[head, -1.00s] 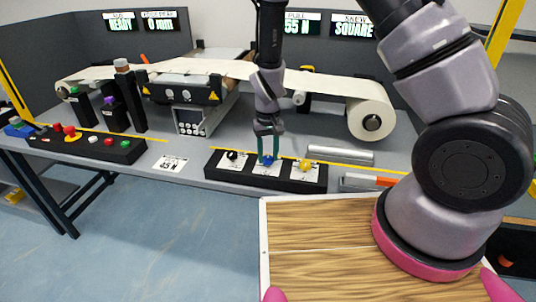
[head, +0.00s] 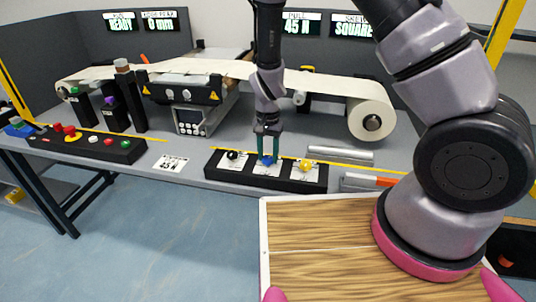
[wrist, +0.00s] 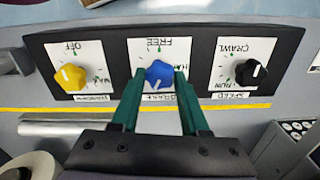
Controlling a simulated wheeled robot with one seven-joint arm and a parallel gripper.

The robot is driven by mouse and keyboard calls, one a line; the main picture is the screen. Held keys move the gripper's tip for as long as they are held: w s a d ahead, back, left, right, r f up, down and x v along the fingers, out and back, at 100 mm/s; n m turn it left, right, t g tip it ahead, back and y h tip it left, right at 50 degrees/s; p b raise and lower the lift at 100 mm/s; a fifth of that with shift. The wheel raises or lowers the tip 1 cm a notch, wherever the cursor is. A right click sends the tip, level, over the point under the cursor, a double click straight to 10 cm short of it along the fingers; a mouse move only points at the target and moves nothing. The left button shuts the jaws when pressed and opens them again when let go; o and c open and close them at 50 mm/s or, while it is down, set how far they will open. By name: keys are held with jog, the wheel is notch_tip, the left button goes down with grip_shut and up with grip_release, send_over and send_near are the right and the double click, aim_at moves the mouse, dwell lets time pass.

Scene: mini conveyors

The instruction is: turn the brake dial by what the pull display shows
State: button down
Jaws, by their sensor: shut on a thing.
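The brake dial is the blue knob (wrist: 159,74) in the middle of a black three-dial panel (head: 213,170). It also shows in the head view (head: 267,160). In the wrist view its white plate reads FREE upside down at the top, with a partly hidden word at the right. The knob's white mark points down and slightly left there. My gripper (head: 267,153) points down over the panel, its green fingers on either side of the knob, shut on it. The wrist view shows the gripper (wrist: 160,80) too. The pull display (head: 301,24) reads 45 N.
A yellow dial (wrist: 70,77) and a black speed dial (wrist: 251,72) flank the blue one closely. A printed card (head: 171,163) lies left of the panel; its text is too small to read. Metal bars (head: 341,155) lie to the right. The conveyor with its paper roll (head: 371,118) stands behind.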

aim_at(268, 158)
dwell(0.4)
jog(key=shift+c, duration=2)
grip_release()
notch_tip(268, 158, up, 11)
jog(key=shift+f, duration=0.1)
